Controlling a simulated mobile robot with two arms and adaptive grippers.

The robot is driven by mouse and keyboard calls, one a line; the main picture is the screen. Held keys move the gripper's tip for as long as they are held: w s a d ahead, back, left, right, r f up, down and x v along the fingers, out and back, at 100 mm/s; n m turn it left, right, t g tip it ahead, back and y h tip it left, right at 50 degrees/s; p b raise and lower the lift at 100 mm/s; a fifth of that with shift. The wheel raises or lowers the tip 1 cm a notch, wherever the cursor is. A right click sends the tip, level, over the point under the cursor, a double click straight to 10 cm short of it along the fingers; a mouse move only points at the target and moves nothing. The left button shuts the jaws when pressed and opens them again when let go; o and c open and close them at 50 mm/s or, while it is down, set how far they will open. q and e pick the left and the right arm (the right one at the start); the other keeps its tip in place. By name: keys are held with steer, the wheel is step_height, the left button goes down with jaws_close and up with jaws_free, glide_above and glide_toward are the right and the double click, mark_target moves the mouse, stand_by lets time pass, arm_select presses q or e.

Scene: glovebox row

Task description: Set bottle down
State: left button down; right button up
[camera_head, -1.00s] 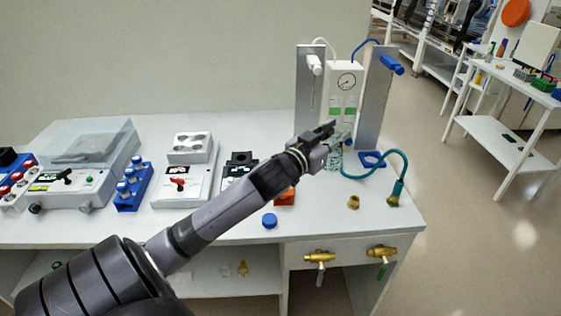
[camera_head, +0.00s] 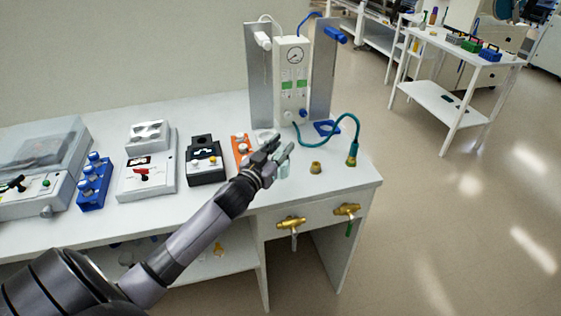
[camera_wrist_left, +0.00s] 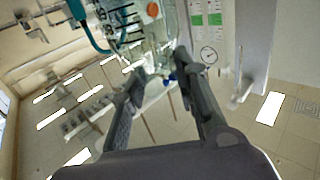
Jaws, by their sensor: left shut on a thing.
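A clear, greenish glass bottle (camera_head: 283,167) is at the tip of my left gripper (camera_head: 276,158), near the front right of the white bench (camera_head: 215,196). My left gripper is shut on it. In the left wrist view the transparent bottle (camera_wrist_left: 155,40) shows between the finger ends of the left gripper (camera_wrist_left: 162,68). The gripper hides part of the bottle in the head view, and I cannot tell whether its base touches the bench. My right gripper is not in view.
The gauge panel (camera_head: 292,80) stands behind. A teal hose (camera_head: 354,130) and a brass fitting (camera_head: 316,168) lie to the right. An orange unit (camera_head: 241,146), a black device (camera_head: 205,166) and a blue rack (camera_head: 94,182) are to the left. Brass valves (camera_head: 290,226) are on the bench front.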

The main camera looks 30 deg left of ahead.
arm_select(q)
step_height(320, 180, down, 5)
steer(key=shift+r, duration=0.15)
stand_by(0.3)
steer(key=shift+f, duration=0.3)
steer(key=c, duration=1.2)
jaws_free()
steer(key=shift+c, duration=0.2)
